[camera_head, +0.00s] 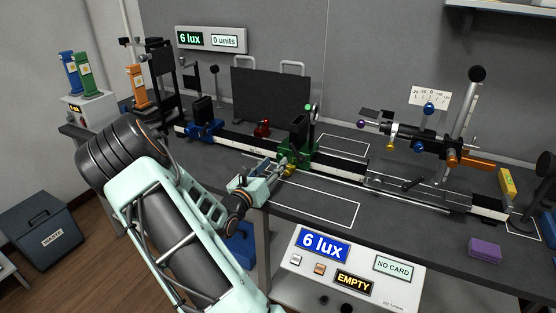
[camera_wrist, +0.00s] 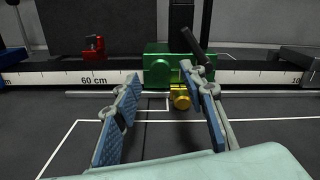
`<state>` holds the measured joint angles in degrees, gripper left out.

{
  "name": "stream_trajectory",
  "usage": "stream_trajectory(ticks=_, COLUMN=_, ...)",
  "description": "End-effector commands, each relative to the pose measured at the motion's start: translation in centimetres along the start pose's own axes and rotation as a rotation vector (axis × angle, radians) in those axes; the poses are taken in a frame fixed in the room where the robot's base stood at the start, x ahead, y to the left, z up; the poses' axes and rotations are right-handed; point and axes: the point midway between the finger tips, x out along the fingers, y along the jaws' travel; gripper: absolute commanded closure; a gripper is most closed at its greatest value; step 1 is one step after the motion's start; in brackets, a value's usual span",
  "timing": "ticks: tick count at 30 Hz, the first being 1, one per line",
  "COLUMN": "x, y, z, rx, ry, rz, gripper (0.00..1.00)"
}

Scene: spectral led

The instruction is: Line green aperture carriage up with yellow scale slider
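The green aperture carriage (camera_head: 297,150) sits on the long scale rail; in the wrist view its green block (camera_wrist: 160,66) is beyond my fingertips, right of the 60 cm mark. A gold-yellow, knob-like piece (camera_wrist: 180,97) is at the front foot of the carriage, and it also shows in the head view (camera_head: 289,171). I cannot tell whether this is the yellow scale slider or a knob of the carriage. My gripper (camera_wrist: 160,78) is open in front of the carriage, its blue-padded fingers wide apart. The gold piece is close to the right finger, which hides part of the carriage.
A red piece (camera_wrist: 94,47) and a blue carriage (camera_head: 204,128) stand left of the green one. A thin rod (camera_wrist: 95,93) runs in front of the rail. A multi-knob instrument (camera_head: 430,140) stands right. A yellow block (camera_head: 507,182) is at the right end. The display reads 6 lux (camera_head: 321,245).

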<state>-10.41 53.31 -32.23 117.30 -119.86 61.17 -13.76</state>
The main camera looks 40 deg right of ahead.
Motion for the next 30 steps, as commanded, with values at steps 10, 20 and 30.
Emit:
stream_trajectory(ticks=10, x=-6.6, y=0.1, z=0.0, rx=0.0, ry=-0.001, rz=0.001, gripper=0.62)
stream_trajectory(ticks=20, x=-7.9, y=0.0, z=0.0, rx=0.0, ry=0.0, rz=-0.001, gripper=0.62)
stream_trajectory(ticks=30, x=-7.9, y=0.0, z=0.0, rx=0.0, ry=0.0, rz=-0.001, gripper=0.62)
